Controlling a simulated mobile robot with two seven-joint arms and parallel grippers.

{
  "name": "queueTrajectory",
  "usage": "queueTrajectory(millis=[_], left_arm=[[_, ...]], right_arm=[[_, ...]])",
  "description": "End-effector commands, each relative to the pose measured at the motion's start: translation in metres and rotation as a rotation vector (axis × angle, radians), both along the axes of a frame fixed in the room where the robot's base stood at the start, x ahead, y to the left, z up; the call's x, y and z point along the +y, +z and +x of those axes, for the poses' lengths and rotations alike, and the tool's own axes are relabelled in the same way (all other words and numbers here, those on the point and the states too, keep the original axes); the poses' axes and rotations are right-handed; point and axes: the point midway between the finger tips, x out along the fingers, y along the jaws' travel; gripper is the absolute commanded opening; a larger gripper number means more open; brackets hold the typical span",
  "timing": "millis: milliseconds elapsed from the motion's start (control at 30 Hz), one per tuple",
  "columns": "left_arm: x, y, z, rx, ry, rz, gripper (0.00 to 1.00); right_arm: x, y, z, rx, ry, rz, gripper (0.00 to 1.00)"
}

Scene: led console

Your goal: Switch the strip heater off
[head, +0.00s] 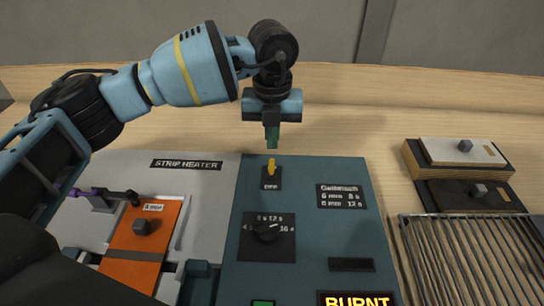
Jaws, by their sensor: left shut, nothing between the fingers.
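The teal control console (310,240) stands in the middle of the head view. A small yellow toggle switch (271,166) sticks up near its far edge, with a small dark label plate at its foot whose lettering is too small to read surely. My left gripper (271,138) points down just beyond and above the switch. Its fingers are shut and empty, and they look apart from the switch. The strip heater (215,188) is the pale unit left of the console, marked with a black "STRIP HEATER" label (186,165). My right gripper is not in view.
The console also has a black dial (266,234), a white-lettered card (343,196) and a lit "BURNT" display (357,300). An orange sheet (131,270) with a grey knob lies on the heater. A wire rack (470,250) and blocks (460,152) stand at right.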

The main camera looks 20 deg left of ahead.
Motion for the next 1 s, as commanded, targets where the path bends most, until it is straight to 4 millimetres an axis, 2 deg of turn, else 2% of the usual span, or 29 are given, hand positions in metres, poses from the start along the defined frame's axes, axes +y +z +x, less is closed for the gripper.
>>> queueTrajectory(millis=[367,1000], left_arm=[[0.000,-0.010,0.000,-0.001,0.000,0.000,0.00],[0.000,-0.025,0.000,0.000,0.000,0.000,0.00]], right_arm=[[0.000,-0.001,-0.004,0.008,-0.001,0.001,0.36],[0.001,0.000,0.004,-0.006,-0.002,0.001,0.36]])
